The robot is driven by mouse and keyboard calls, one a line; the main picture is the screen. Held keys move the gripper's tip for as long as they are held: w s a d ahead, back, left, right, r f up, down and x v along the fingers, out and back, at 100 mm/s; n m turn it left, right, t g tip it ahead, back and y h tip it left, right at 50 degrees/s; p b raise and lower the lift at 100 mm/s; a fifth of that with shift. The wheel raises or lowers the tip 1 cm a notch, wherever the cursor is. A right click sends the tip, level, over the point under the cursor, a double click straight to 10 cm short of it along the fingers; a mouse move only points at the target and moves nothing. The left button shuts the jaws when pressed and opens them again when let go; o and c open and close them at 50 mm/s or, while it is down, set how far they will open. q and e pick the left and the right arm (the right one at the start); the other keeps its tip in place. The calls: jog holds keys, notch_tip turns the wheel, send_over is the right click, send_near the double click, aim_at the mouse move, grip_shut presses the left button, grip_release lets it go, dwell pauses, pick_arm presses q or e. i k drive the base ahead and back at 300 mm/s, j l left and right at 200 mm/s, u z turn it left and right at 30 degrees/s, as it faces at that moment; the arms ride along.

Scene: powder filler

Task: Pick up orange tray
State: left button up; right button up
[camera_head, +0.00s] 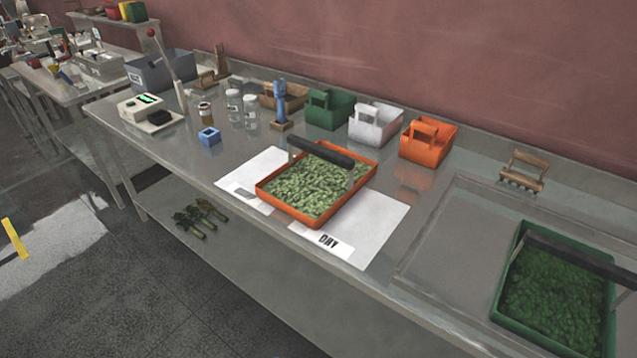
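The orange tray (345,197) is a shallow rectangular tray full of small green leaves. It lies flat on a white sheet (375,222) near the front edge of the steel bench, about the middle of the view. A dark bar handle (320,151) on thin uprights spans above it. A smaller, deeper orange box (426,151) with a handle stands farther back to the right. Neither of my grippers shows in this view, and nothing is seen touching the tray.
A green tray (518,331) of darker leaves with a similar bar handle lies at the right. Green (327,112) and white (372,128) boxes, glass jars (235,106) and a scale (150,118) stand behind and left. The bench front beside the sheet is mostly clear.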

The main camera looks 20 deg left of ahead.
aim_at(316, 184)
jog(key=j+z, duration=0.15)
jog(key=z, duration=0.3)
jog(key=j+z, duration=0.2)
jog(key=z, duration=0.25)
jog(key=j+z, duration=0.25)
jog(key=j, duration=0.3)
jog(key=k+j+z, duration=0.1)
jog(key=j+z, duration=0.15)
jog(key=j, duration=0.3)
